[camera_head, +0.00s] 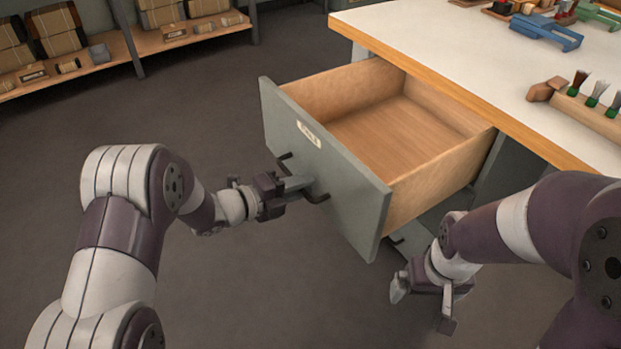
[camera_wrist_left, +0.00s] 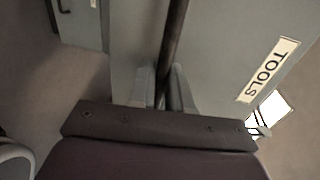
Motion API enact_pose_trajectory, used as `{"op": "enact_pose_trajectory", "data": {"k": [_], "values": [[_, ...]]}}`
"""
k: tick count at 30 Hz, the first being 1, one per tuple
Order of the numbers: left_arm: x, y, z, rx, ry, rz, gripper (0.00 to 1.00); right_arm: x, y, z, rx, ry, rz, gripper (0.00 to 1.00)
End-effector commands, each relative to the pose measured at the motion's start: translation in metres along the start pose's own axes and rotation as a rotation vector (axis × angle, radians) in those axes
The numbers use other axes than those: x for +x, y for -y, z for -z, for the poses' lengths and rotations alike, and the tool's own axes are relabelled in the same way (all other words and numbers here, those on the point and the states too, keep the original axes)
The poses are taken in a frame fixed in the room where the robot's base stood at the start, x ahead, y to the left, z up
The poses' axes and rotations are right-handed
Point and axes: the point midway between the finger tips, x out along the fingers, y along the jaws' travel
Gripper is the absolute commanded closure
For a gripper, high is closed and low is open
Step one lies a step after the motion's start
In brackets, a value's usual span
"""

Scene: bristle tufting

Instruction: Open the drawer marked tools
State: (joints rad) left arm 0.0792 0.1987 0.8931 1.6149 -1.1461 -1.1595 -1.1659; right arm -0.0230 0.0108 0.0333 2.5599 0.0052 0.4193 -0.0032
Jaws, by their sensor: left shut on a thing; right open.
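The drawer (camera_head: 345,185) has a grey front and a wooden inside, and it stands pulled well out from under the workbench. Its inside is empty. The label on its front reads TOOLS in the left wrist view (camera_wrist_left: 268,70). My left gripper (camera_head: 294,185) is shut on the dark bar handle (camera_head: 318,197) of this drawer. The handle also shows between the fingers in the left wrist view (camera_wrist_left: 173,45). My right gripper (camera_head: 422,292) is open and empty, low in front of the cabinet and to the right of the drawer front.
The white workbench (camera_head: 430,40) with a wooden edge holds a brush rack (camera_head: 590,110), a blue clamp-like tool (camera_head: 545,30) and other small items. A shelf (camera_head: 125,45) with bundles stands at the back left. The floor left of the drawer is clear.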

Motion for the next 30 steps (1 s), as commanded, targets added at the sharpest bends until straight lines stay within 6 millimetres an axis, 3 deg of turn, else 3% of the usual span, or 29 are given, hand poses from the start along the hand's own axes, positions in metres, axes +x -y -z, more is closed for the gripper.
{"op": "enact_pose_trajectory", "data": {"k": [14, 15, 25, 30], "values": [[-0.005, -0.002, 0.001, -0.001, -0.002, -0.002, 1.00, -0.001, 0.000, 0.000, 0.000, 0.000, 0.000, 0.00], [-0.005, -0.002, 0.001, -0.001, -0.002, -0.002, 0.69, -0.001, 0.000, 0.000, 0.000, 0.000, 0.000, 0.00], [-0.006, -0.001, 0.000, 0.000, 0.000, -0.001, 0.67, -0.002, 0.000, 0.000, 0.000, 0.000, 0.000, 0.00], [-0.028, 0.003, -0.001, -0.002, 0.003, -0.001, 0.67, -0.013, 0.000, 0.002, 0.000, 0.000, 0.000, 0.00]]}}
